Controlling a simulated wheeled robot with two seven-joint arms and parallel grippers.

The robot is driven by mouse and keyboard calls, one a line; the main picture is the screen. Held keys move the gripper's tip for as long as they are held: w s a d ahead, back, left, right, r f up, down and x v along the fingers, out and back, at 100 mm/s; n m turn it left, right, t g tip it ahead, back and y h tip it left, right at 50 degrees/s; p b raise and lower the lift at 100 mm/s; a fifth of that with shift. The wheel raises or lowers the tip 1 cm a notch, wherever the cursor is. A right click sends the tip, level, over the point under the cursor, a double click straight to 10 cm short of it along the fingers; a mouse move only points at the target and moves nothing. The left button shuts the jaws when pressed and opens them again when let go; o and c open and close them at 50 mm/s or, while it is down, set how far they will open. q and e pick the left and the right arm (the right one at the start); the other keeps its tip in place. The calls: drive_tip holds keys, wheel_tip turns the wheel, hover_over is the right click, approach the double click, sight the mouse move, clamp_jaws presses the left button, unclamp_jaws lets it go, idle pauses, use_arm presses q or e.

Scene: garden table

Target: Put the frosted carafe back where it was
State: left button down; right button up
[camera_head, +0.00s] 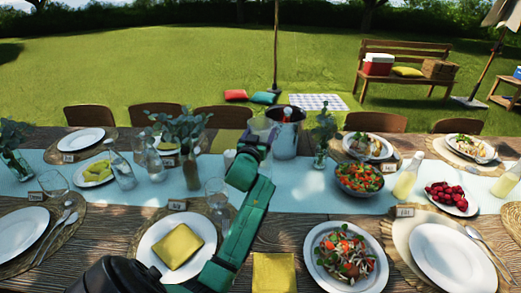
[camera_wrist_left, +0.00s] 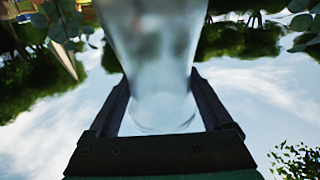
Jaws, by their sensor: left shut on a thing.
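The frosted carafe (camera_wrist_left: 155,65) fills the middle of the left wrist view, pale and translucent, between the two dark fingers of my left gripper (camera_wrist_left: 160,105). In the head view my left gripper (camera_head: 257,140) reaches over the far middle of the table, shut on the carafe (camera_head: 262,124). Only a pale part of the carafe shows there, just left of the metal ice bucket (camera_head: 287,135); my gripper hides the rest. I cannot tell whether its base touches the table. My right gripper is not in view.
A bottle stands in the ice bucket. A salad bowl (camera_head: 359,187) stands farther right. The blue runner (camera_head: 300,185) has bare room between.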

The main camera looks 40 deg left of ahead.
use_arm(q)
wheel_tip(320, 180, down, 5)
drive_tip(key=shift+f+b, duration=0.1)
drive_tip(key=shift+b, duration=0.25)
drive_tip(key=shift+f, duration=0.1)
unclamp_jaws()
drive_tip(key=shift+s+f, duration=0.1)
drive_tip(key=shift+d, duration=0.1)
drive_tip(key=shift+s, duration=0.1)
drive_tip(key=b+v, duration=0.1)
drive_tip(key=v, duration=1.1)
